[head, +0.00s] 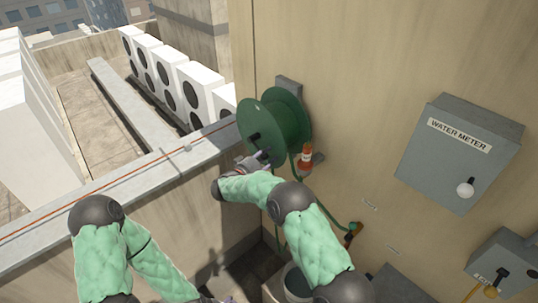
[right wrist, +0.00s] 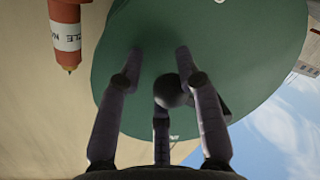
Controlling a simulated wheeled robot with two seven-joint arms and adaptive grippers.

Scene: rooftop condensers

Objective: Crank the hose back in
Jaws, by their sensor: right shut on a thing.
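The green hose reel (head: 285,112) is mounted on the tan wall, and its green disc (right wrist: 215,50) fills much of the right wrist view. My right gripper (head: 262,158) is at the reel's lower front side. In the right wrist view its fingers are shut around the dark round crank knob (right wrist: 172,92). An orange nozzle (head: 305,156) with a white label sits beside the reel; it also shows in the right wrist view (right wrist: 66,38). Green hose (head: 328,220) runs below the reel toward the wall. My left gripper (head: 212,299) barely shows at the bottom edge; its fingers are unclear.
A grey water meter box (head: 458,150) is on the wall at right, with a smaller grey box (head: 503,262) below. A parapet (head: 130,180) with a thin red line runs left. A bucket (head: 298,284) stands below. White condensers (head: 175,75) are beyond the parapet.

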